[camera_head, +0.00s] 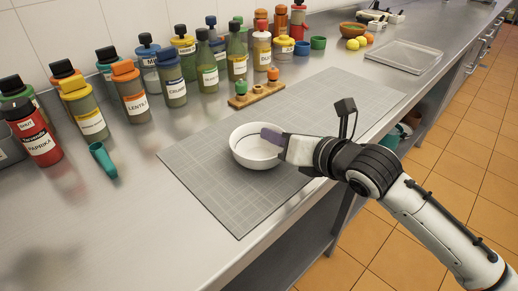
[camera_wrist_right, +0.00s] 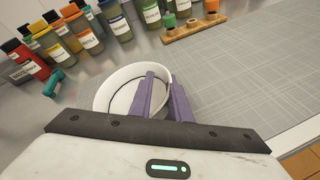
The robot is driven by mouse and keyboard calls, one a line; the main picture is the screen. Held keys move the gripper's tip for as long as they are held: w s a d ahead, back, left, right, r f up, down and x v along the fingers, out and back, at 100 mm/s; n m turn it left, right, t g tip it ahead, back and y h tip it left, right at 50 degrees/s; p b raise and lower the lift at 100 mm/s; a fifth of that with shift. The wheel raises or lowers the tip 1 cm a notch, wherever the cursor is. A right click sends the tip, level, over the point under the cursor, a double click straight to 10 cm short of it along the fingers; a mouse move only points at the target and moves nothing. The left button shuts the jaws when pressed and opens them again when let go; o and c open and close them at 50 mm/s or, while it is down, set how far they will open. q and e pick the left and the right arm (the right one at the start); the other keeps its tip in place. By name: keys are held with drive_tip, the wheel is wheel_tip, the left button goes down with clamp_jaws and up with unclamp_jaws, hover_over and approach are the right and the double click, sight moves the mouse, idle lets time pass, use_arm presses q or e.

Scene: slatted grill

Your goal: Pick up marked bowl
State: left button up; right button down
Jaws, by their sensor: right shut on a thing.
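A white bowl (camera_head: 250,158) with a thin dark line on its inside stands upright on the grey gridded mat (camera_head: 212,190). It also shows in the right wrist view (camera_wrist_right: 104,96). My right gripper (camera_head: 271,136) comes in from the right, with its purple fingers at the bowl's right rim. In the right wrist view the fingers (camera_wrist_right: 160,95) are close together, one over the inside of the bowl and one outside, shut on the rim. The bowl seems to rest on the mat. My left gripper is in neither view.
Several labelled spice bottles (camera_head: 133,92) line the wall. A wooden holder (camera_head: 257,94) with small shakers stands behind the mat. A clear tray (camera_head: 403,56) is at the back right. The mat right of the bowl is bare.

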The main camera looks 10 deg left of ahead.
use_arm(q)
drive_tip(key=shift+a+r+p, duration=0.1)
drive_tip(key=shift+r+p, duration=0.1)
drive_tip(key=shift+p, duration=0.1)
use_arm(e)
wheel_tip(320, 180, up, 10)
idle(0.3)
drive_tip(key=shift+r, duration=0.1)
